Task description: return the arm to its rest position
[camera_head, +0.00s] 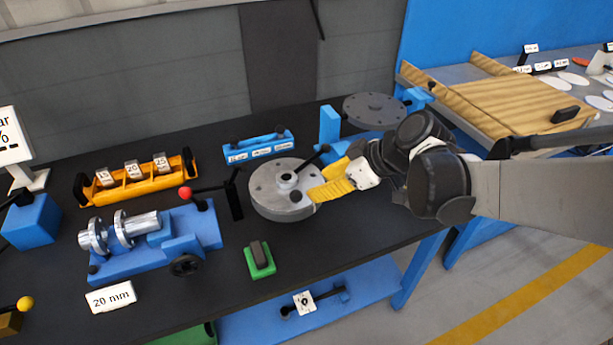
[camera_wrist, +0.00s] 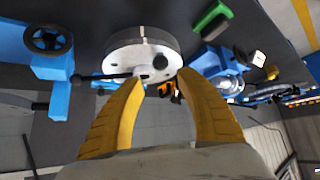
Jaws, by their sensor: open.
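My gripper (camera_head: 322,178) has yellow fingers and reaches in from the right, at the right side of a round grey flanged shell (camera_head: 265,200) on the dark bench. In the wrist view the fingers of my gripper (camera_wrist: 161,80) are spread apart with nothing held between them. The shell (camera_wrist: 125,58) lies just beyond the fingertips there, with a small hub near the gap. A dark lever or bar runs beside the hub. I cannot tell whether a fingertip touches the shell. My arm extends to the right over the bench edge.
A blue shaft fixture (camera_head: 185,245), an orange bin (camera_head: 137,180) and a blue labelled rack (camera_head: 258,147) stand left of the shell. A green block (camera_head: 259,262) lies in front. A grey disc (camera_head: 373,107) is behind.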

